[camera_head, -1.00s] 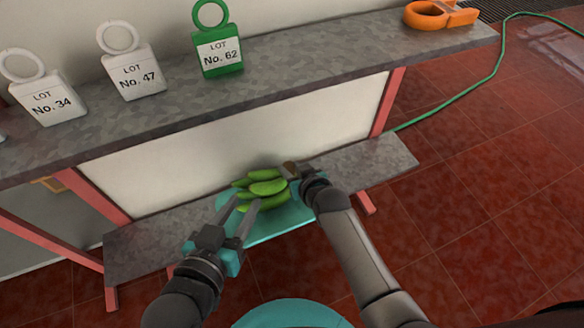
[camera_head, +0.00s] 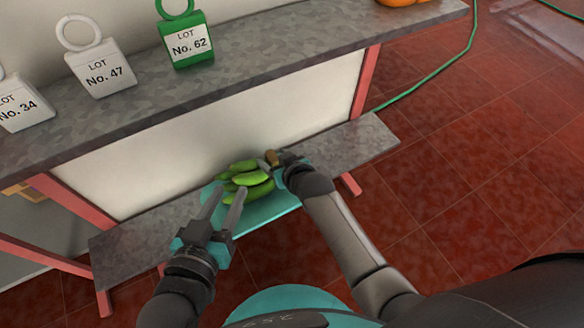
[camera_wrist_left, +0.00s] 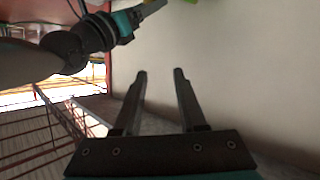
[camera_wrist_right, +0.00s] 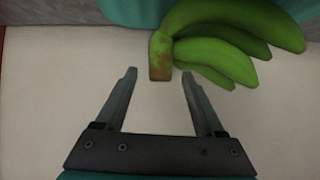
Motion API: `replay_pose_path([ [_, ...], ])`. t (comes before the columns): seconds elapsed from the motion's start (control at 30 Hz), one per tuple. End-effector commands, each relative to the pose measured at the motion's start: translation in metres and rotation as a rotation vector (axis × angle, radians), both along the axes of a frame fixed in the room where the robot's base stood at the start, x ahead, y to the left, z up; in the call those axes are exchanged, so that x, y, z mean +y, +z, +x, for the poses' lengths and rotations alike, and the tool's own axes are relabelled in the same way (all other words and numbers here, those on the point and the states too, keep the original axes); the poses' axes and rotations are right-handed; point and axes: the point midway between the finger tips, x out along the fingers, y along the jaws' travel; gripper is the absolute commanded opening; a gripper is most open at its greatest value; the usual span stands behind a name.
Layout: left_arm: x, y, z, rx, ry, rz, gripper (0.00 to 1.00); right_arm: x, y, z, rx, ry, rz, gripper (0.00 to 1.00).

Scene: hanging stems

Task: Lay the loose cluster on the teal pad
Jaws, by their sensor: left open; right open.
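A cluster of green bananas (camera_head: 248,179) lies on the teal pad (camera_head: 268,211), on the low grey shelf. In the right wrist view the cluster (camera_wrist_right: 225,60) is at the top, its brown cut stem end pointing toward my right gripper (camera_wrist_right: 159,73). That gripper is open, with the stem end just ahead of and between its fingertips; no hold shows. The teal pad (camera_wrist_right: 140,10) shows behind the bananas. My left gripper (camera_head: 229,190) is open and empty at the near left of the cluster; in the head view its fingers overlap the pad. In the left wrist view, nothing is between its fingers (camera_wrist_left: 160,74).
The upper grey shelf (camera_head: 240,85) runs above, carrying white tags No. 34 (camera_head: 20,105) and No. 47 (camera_head: 100,72), a green tag No. 62 (camera_head: 186,40) and an orange item (camera_head: 402,2). A white panel (camera_head: 200,150) stands behind. The low shelf is bare right of the pad.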

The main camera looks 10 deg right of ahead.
Motion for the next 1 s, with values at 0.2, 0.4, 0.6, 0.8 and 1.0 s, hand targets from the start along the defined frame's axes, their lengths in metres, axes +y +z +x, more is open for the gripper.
replay_pose_path([
  [0.2,0.003,0.004,0.001,0.023,0.001,0.015,0.41,-0.002,0.007,-0.004,-0.004,-0.001,0.002,0.71],
  [0.4,0.014,-0.002,0.0,0.127,0.006,0.078,0.41,-0.004,0.012,-0.012,-0.004,-0.001,0.002,0.71],
  [0.6,0.026,-0.007,-0.004,0.235,0.014,0.137,0.41,-0.007,0.018,-0.02,-0.003,-0.001,0.003,0.71],
  [0.8,0.041,-0.01,-0.011,0.342,0.027,0.194,0.41,-0.01,0.024,-0.028,-0.004,-0.001,0.002,0.71],
  [1.0,0.056,-0.01,-0.021,0.45,0.042,0.244,0.41,-0.012,0.03,-0.035,-0.005,-0.001,0.003,0.71],
])
